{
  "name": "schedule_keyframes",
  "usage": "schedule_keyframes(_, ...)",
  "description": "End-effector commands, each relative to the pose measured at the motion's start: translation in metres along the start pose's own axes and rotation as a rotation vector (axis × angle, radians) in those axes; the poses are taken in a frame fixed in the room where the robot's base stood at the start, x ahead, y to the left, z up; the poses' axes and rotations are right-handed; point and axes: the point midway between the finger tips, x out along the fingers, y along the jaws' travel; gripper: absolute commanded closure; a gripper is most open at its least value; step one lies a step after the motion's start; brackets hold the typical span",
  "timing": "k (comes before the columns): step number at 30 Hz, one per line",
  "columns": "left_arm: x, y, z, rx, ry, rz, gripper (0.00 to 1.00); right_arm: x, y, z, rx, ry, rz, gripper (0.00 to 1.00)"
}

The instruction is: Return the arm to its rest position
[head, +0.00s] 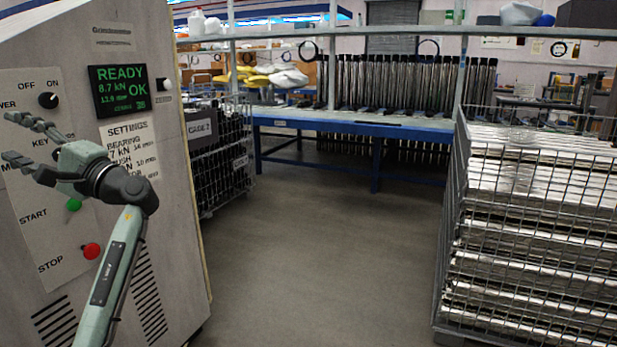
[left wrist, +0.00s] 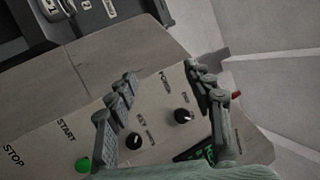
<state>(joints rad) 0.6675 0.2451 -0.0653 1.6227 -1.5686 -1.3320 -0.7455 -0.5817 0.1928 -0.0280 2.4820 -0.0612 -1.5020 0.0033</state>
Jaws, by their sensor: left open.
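My left gripper (head: 32,145) is at the left of the head view, in front of the grey machine's control panel (head: 45,238). Its fingers are apart and nothing is between them. In the left wrist view the open fingers (left wrist: 165,95) frame part of the panel, with black knobs (left wrist: 184,116) seen between and beyond them. The green START button (head: 73,204) and red STOP button (head: 91,250) are below the gripper. The gripper and wrist hide part of the panel. Whether the fingers touch the panel cannot be told. My right gripper is not in view.
The machine's screen (head: 120,90) reads READY and OK. A wire cage of metal tubes (head: 540,225) stands at the right. A blue table (head: 350,124) with a rack of tubes is at the back. The middle floor (head: 310,250) is clear.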

Motion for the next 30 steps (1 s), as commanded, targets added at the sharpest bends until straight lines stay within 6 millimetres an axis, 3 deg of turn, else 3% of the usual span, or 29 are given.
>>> schedule_keyframes(1, 0.02, -0.006, 0.013, 0.017, -0.036, -0.045, 0.48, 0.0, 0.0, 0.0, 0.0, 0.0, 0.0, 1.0)
schedule_keyframes(3, 0.041, -0.013, 0.028, 0.038, -0.077, -0.094, 0.48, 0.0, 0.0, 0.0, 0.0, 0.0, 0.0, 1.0)
schedule_keyframes(12, 0.11, -0.053, 0.088, 0.112, -0.229, -0.277, 0.48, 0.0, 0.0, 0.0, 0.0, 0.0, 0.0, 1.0)
schedule_keyframes(15, 0.09, -0.012, 0.072, 0.06, -0.113, -0.206, 0.48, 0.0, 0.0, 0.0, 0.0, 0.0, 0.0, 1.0)
schedule_keyframes(23, 0.045, 0.08, 0.052, -0.065, 0.129, -0.01, 0.48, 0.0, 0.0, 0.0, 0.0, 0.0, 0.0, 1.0)
schedule_keyframes(26, 0.015, 0.126, 0.048, -0.113, 0.237, 0.11, 0.48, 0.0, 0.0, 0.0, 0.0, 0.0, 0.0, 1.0)
schedule_keyframes(30, -0.048, 0.203, 0.053, -0.181, 0.401, 0.354, 0.48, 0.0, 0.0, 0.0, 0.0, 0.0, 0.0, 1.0)
